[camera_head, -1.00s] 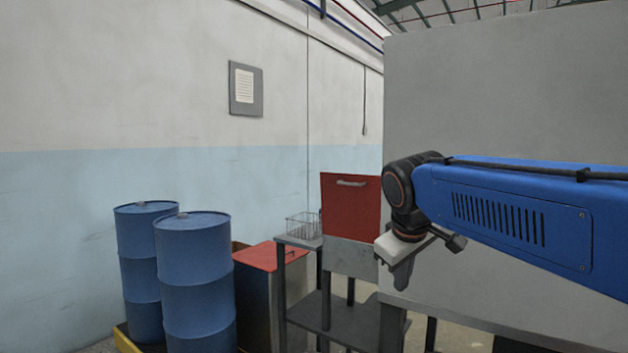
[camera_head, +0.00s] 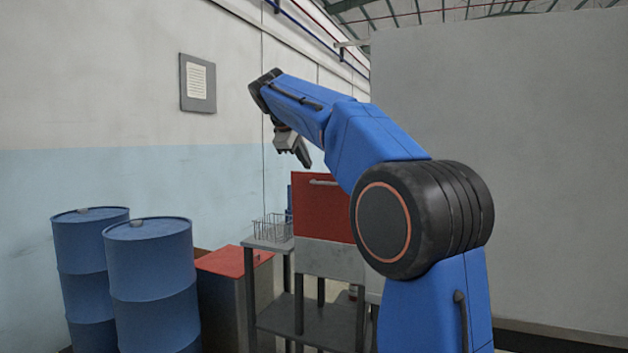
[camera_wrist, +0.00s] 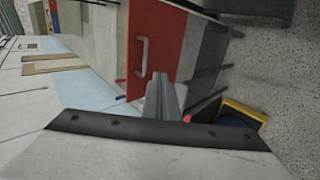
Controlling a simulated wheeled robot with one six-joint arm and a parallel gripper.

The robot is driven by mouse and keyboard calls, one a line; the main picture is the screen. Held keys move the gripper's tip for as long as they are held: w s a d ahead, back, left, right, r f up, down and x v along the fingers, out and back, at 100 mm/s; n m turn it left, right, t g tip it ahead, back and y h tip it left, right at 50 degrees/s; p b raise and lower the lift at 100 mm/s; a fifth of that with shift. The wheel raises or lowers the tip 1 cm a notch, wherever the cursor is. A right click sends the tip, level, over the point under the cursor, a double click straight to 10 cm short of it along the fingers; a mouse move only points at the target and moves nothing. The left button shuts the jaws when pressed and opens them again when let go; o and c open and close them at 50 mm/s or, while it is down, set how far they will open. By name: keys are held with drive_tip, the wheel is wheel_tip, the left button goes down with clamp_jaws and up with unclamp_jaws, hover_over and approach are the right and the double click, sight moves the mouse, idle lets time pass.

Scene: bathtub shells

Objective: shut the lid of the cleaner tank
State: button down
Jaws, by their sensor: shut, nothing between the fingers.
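The cleaner tank (camera_head: 330,260) is a grey box on dark legs, right of centre in the head view. Its red lid (camera_head: 322,222) stands upright, open, with a pale bar handle near its top edge. My arm hides the right part of both. The lid also shows in the wrist view (camera_wrist: 160,28), with its handle just beyond my fingers. My gripper (camera_head: 304,160) is shut and empty. It points down and appears above the lid's top edge in the head view, apart from it. The gripper shows again in the wrist view (camera_wrist: 166,88).
A wire basket (camera_head: 272,229) sits on a grey stand left of the tank. A red-topped bin (camera_head: 230,262) and two blue drums (camera_head: 150,290) stand further left. A large grey panel (camera_head: 530,120) stands at the right. A notice board (camera_head: 198,83) hangs on the wall.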

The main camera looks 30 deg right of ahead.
sight(321, 178)
drive_tip(key=x, duration=0.4)
drive_tip(key=w+d+r+x, duration=0.1)
drive_tip(key=x, duration=0.3)
drive_tip(key=r+x, duration=0.1)
drive_tip(key=x, duration=0.4)
drive_tip(key=shift+w+d, duration=0.3)
drive_tip(key=shift+d, duration=0.05)
drive_tip(key=shift+d+r, duration=0.1)
